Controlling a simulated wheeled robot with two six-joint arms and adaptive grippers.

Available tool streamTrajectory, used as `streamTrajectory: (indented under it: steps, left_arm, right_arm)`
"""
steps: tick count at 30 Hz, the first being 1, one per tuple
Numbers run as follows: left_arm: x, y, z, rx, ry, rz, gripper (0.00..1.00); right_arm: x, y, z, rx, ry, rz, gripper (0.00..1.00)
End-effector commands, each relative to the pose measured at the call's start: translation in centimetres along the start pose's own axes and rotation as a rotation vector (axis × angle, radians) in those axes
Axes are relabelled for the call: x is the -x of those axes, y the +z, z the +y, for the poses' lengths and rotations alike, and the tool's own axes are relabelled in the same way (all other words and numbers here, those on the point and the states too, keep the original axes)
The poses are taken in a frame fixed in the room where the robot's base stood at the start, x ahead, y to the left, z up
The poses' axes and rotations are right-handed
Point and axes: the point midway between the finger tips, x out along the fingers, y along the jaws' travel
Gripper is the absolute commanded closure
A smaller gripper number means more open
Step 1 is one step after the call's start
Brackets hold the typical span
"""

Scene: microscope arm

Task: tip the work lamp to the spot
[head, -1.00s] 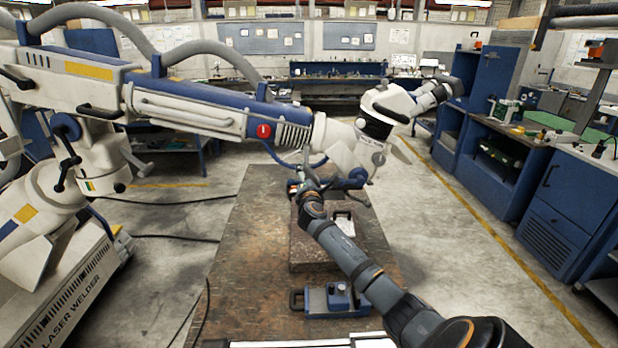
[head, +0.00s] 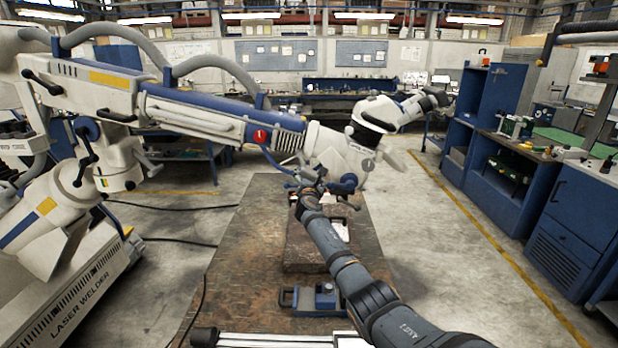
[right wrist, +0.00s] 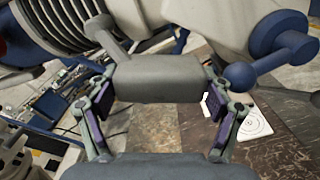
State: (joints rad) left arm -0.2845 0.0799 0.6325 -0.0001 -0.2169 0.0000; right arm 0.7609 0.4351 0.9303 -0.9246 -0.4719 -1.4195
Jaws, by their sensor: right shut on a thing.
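A white head with a dark ring and eyepieces (head: 378,112) hangs at the end of the long white and blue arm (head: 215,112); I take it for the work lamp. My right gripper (head: 312,178) is at its lower left side. In the right wrist view, my right gripper (right wrist: 160,104) is shut on a grey bar-shaped handle (right wrist: 155,76) below the ribbed arm end. A white plate with ring marks (right wrist: 254,121) lies below, perhaps the spot; in the head view it is partly hidden behind my arm. My left gripper is not in view.
A stone block (head: 302,250) stands on the brown worktable (head: 238,260), with a small blue device (head: 325,297) in front. The laser welder base (head: 70,290) stands at left. Blue cabinets (head: 495,185) line the right. Floor between is clear.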

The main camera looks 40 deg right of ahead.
Motion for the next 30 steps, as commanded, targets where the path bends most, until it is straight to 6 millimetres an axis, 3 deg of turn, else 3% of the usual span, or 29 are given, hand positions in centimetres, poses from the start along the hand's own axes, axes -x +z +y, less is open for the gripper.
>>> streamTrajectory:
  steps: [2,3,7,22,26,30]
  left_arm:
    - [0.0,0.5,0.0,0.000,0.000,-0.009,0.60]
    - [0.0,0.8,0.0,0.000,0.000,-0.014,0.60]
    - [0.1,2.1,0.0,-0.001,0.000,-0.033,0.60]
    - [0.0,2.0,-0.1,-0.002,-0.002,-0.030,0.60]
    - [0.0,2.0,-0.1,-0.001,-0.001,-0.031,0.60]
    - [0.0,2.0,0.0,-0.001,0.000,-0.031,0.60]
  right_arm:
    - [-0.1,0.6,0.2,-0.004,0.004,-0.008,0.77]
    - [-0.1,0.6,0.2,-0.005,0.005,-0.008,0.19]
    - [-0.1,0.5,0.2,-0.006,0.005,-0.008,0.01]
    - [0.4,0.1,0.1,-0.003,0.003,-0.004,0.00]
    - [1.8,0.1,0.1,-0.004,0.006,-0.004,0.00]
    - [4.6,0.1,0.1,-0.003,0.007,-0.003,0.00]
